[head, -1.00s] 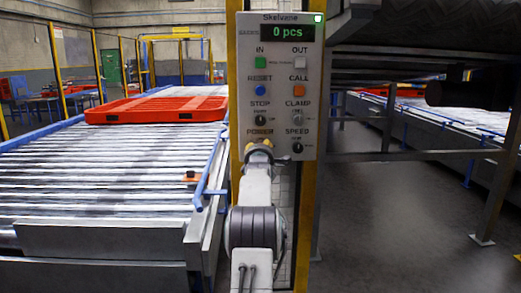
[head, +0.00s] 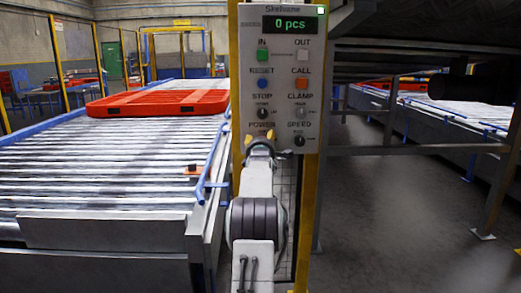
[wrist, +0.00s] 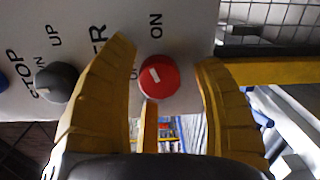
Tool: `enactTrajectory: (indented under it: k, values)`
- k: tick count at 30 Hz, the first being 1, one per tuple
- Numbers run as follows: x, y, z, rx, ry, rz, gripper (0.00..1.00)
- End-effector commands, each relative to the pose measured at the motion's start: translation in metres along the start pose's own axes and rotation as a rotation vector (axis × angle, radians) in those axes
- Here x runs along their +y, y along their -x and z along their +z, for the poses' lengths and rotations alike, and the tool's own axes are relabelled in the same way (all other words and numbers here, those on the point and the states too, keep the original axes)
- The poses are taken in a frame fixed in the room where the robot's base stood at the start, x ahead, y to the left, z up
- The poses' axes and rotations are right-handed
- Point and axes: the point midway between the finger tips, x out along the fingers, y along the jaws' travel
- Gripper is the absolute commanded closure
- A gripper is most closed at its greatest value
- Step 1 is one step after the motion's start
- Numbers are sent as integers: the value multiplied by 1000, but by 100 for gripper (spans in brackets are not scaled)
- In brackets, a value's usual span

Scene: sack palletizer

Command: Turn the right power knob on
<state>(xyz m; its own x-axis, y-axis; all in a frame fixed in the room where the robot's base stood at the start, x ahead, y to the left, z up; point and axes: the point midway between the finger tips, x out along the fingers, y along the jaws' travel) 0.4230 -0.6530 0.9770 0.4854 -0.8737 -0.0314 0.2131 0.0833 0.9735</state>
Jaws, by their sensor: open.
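The control panel (head: 281,90) stands on a yellow post in the head view, with a POWER label at lower left. In the wrist view the red power knob (wrist: 158,76) has a white mark on the left half of its face. An ON label is above it, and a partly covered OFF label is to its left. My gripper (wrist: 166,56) is open, its yellow fingers on either side of the knob with visible gaps. In the head view my gripper (head: 260,145) is in front of the panel's lower left and hides the knob.
The grey STOP knob (wrist: 57,82) is just outside my left finger. The SPEED knob (head: 299,141) is right of my gripper. A roller conveyor (head: 110,165) with a red pallet (head: 158,102) lies left. Dark machinery and a steel frame stand right.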

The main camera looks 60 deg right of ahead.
Motion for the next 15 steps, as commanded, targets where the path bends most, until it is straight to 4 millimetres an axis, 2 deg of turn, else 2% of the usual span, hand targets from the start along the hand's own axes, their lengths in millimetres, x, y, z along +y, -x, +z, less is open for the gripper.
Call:
enactTrajectory:
  k: [8, 15]
  values:
    - [1, 23, 0, 0, 0, 0, 39]
    - [1, 51, 0, 1, 0, 0, 39]
